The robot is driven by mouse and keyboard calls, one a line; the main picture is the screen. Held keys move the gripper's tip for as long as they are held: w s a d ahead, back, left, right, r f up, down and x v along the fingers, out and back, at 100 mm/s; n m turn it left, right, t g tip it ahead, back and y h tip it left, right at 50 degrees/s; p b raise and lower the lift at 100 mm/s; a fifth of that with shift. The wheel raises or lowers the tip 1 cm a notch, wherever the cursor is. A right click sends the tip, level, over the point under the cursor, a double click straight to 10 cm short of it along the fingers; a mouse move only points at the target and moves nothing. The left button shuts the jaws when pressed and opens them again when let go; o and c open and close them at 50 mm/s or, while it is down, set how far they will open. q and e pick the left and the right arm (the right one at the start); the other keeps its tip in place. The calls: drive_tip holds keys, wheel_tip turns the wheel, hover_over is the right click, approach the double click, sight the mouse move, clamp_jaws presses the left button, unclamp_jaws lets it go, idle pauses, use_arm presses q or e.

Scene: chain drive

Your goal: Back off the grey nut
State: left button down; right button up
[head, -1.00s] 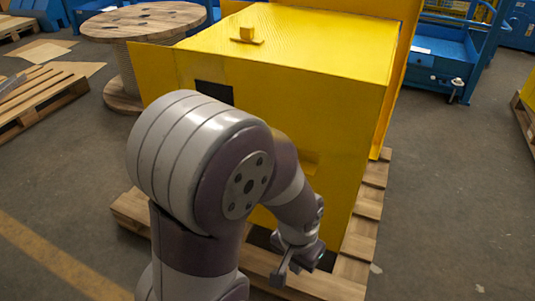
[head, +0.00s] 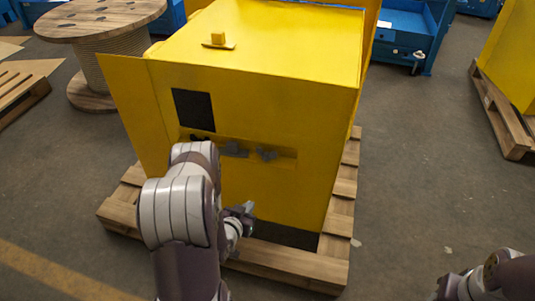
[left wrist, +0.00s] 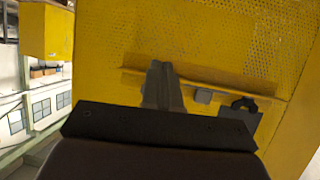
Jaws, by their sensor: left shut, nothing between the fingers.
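The yellow housing (head: 270,110) has a long slot in its front face with several small dark and grey parts in it. Among them are a grey part (head: 267,154) at the right and another grey part (head: 233,149) left of it; I cannot tell which is the grey nut. My left gripper (head: 246,210) is below the slot, apart from these parts. In the left wrist view its fingers (left wrist: 161,84) are shut and empty, pointing at the slot. Beside them are a small grey block (left wrist: 203,96) and a dark part (left wrist: 243,105). My right gripper is out of view.
The housing stands on a wooden pallet (head: 345,205). A wooden cable reel (head: 100,22) is behind at the left. Another yellow unit on a pallet (head: 497,108) is at the right. My right arm shows at the lower right corner. Floor is clear right of the housing.

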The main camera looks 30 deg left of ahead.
sight(273, 154)
use_arm(q)
wheel_tip(273, 154, up, 7)
drive_tip(key=w+t, duration=0.1)
drive_tip(key=t, duration=0.4)
drive_tip(key=w+b, duration=0.1)
drive_tip(key=w, duration=0.3)
drive_tip(key=w+a, duration=0.1)
drive_tip(key=w, duration=0.4)
drive_tip(key=w+b, duration=0.1)
drive_tip(key=w, duration=0.4)
drive_tip(key=shift+a+f+b, duration=0.1)
drive_tip(key=shift+a+b, duration=0.1)
drive_tip(key=shift+b, duration=0.15)
drive_tip(key=shift+w+f+b, duration=0.1)
drive_tip(key=shift+w+b, duration=0.25)
drive_tip(key=shift+w, duration=0.05)
drive_tip(key=shift+w+d, duration=0.1)
drive_tip(key=shift+w, duration=0.05)
